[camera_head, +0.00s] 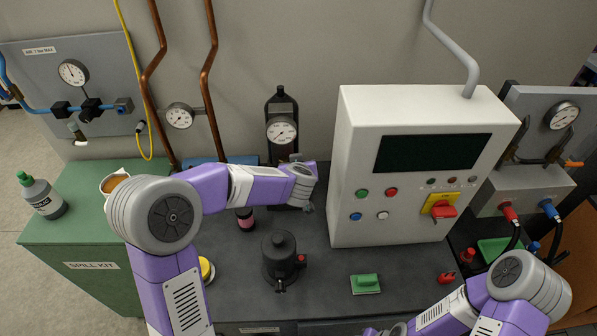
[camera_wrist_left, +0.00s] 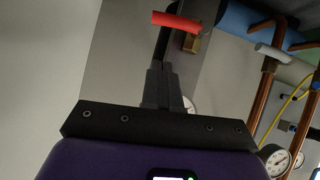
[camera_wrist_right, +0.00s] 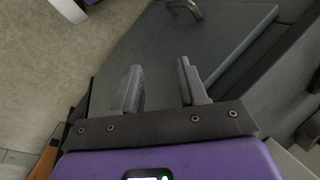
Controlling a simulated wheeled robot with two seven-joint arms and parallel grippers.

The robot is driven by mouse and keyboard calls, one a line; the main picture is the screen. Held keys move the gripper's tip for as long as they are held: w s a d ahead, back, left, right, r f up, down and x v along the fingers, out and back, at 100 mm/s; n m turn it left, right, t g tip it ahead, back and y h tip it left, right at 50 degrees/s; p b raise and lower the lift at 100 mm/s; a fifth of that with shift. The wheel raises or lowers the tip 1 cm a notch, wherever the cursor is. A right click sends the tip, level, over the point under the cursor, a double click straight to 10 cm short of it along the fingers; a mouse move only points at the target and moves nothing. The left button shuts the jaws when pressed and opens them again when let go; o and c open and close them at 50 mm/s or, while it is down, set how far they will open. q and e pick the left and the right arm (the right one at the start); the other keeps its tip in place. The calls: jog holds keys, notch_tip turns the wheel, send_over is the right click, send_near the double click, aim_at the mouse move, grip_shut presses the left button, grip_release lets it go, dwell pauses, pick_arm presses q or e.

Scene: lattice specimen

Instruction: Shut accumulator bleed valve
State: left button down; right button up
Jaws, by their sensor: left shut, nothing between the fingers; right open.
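The black accumulator bottle (camera_head: 281,103) stands upright against the wall at the back, with a round gauge (camera_head: 281,131) on its front. In the left wrist view a red lever handle (camera_wrist_left: 176,20) sits beside a brass fitting (camera_wrist_left: 191,43); it looks like the bleed valve, but I cannot be certain. My left gripper (camera_wrist_left: 160,68) is shut and empty, its fingertips pointing toward the red lever, apparently short of it. In the head view my left arm reaches in front of the accumulator's lower part and hides it. My right gripper (camera_wrist_right: 160,75) is open and empty.
A white control cabinet (camera_head: 416,110) with a yellow-and-red switch (camera_head: 441,207) stands right of the accumulator. Copper pipes (camera_head: 208,80) run up the wall at left.

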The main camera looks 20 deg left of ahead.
pick_arm(q)
jog(key=w+f, duration=0.1)
jog(key=f+b, duration=0.1)
jog(key=f, duration=0.1)
jog(key=w+f, duration=0.1)
jog(key=f, duration=0.1)
jog(key=shift+w+a, duration=0.2)
jog(key=shift+w, duration=0.15)
jog(key=f+p, duration=0.1)
jog(key=p, duration=0.1)
jog(key=y+p, duration=0.1)
jog(key=p, duration=0.1)
jog(key=shift+d+f+m+g, duration=0.25)
jog(key=shift+f+m+g, duration=0.05)
jog(key=shift+f+m, duration=0.1)
jog(key=shift+s, duration=0.1)
